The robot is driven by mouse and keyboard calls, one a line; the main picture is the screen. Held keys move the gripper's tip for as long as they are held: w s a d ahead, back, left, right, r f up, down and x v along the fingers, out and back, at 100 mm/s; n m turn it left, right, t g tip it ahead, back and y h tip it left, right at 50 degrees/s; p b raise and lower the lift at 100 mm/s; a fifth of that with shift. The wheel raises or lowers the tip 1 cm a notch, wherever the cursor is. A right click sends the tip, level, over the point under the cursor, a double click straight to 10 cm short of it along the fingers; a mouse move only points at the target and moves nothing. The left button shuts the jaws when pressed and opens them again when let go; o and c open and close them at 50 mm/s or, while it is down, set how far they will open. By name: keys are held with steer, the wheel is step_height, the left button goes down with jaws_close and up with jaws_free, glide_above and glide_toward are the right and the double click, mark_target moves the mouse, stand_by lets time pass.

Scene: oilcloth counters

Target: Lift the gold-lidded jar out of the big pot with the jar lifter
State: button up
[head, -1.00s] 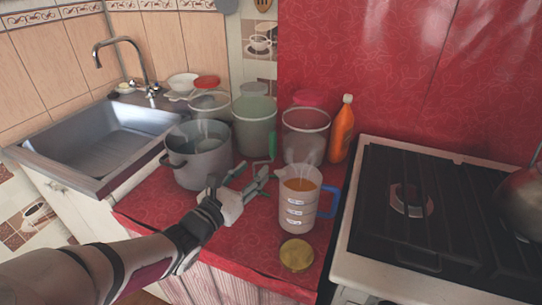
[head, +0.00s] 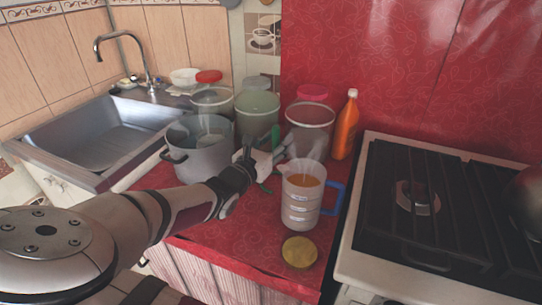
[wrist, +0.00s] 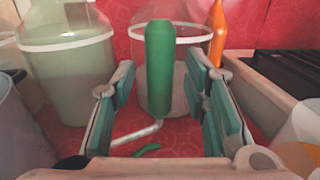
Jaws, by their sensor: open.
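The jar lifter's green handle (head: 275,137) stands up on the red counter behind my gripper (head: 264,160), which partly hides it. In the wrist view the handle (wrist: 160,68) is upright between the open fingers of my gripper (wrist: 161,100), with clear gaps on both sides. A bent metal rod and a small green piece show low beneath it. The big grey pot (head: 185,160) stands left of my gripper, near the sink. Something pale shows inside it, but I cannot make out a jar or a gold lid there.
A steaming measuring jug (head: 300,205) with a blue handle stands right of my gripper. A gold lid (head: 299,252) lies in front of it. Large containers (head: 258,115) and an orange bottle (head: 345,128) line the back. The stove (head: 420,200) is at right, the sink (head: 95,140) at left.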

jaws_close()
steer(key=shift+r, duration=0.15)
